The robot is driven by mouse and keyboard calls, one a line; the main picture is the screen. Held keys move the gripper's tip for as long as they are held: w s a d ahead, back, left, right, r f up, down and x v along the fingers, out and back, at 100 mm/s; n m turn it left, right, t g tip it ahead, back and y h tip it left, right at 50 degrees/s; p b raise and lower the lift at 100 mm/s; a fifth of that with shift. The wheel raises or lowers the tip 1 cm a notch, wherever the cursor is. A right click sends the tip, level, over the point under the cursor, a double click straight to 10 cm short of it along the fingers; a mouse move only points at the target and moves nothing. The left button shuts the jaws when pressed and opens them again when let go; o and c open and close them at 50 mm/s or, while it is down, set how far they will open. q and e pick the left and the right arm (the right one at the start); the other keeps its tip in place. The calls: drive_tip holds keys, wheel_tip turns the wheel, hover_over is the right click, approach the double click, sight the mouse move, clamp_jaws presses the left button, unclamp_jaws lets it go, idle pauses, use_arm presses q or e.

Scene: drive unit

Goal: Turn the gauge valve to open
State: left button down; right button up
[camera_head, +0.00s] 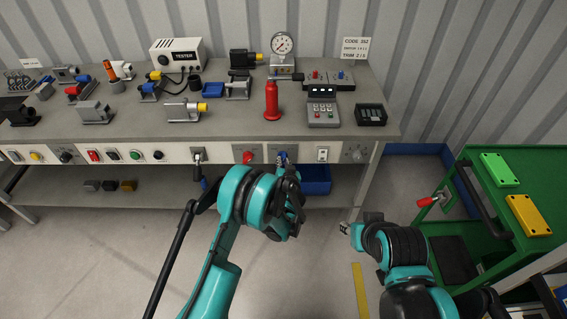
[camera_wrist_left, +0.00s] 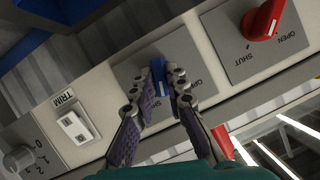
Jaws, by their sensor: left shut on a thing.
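A blue valve handle (camera_wrist_left: 172,68) sits on a grey plate (camera_wrist_left: 130,72) on the bench's front panel, with an OPEN mark beside it. My left gripper (camera_wrist_left: 166,82) is shut on this handle, one finger on each side. In the head view, my left gripper (camera_head: 286,172) reaches the panel and mostly hides the handle. A red handle (camera_wrist_left: 263,20) on a plate marked SHUT and OPEN is beside it. I cannot read which valve is the gauge valve. A round gauge (camera_head: 282,43) stands on the bench. My right gripper (camera_head: 350,229) is low, away from the panel; its jaws are unclear.
The bench (camera_head: 235,125) carries a red bottle-shaped thing (camera_head: 272,102), a keypad box (camera_head: 323,108) and several fittings. A TRIM switch (camera_wrist_left: 75,126) and a knob (camera_wrist_left: 18,158) are on the panel. A blue bin (camera_head: 316,180) is underneath. A green cart (camera_head: 480,215) stands right.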

use_arm(q)
drive_tip(key=n+h, duration=0.2)
drive_tip(key=n, duration=0.1)
drive_tip(key=n+h, duration=0.1)
drive_tip(key=n, duration=0.1)
drive_tip(key=n+h, duration=0.2)
drive_tip(key=n, duration=0.1)
drive_tip(key=shift+a+n+t+h, duration=0.3)
drive_tip(key=shift+a, duration=0.05)
drive_tip(key=shift+f, duration=0.1)
idle(0.5)
drive_tip(key=c, duration=1.5)
unclamp_jaws()
drive_tip(key=shift+c, duration=0.2)
wheel_tip(320, 180, up, 10)
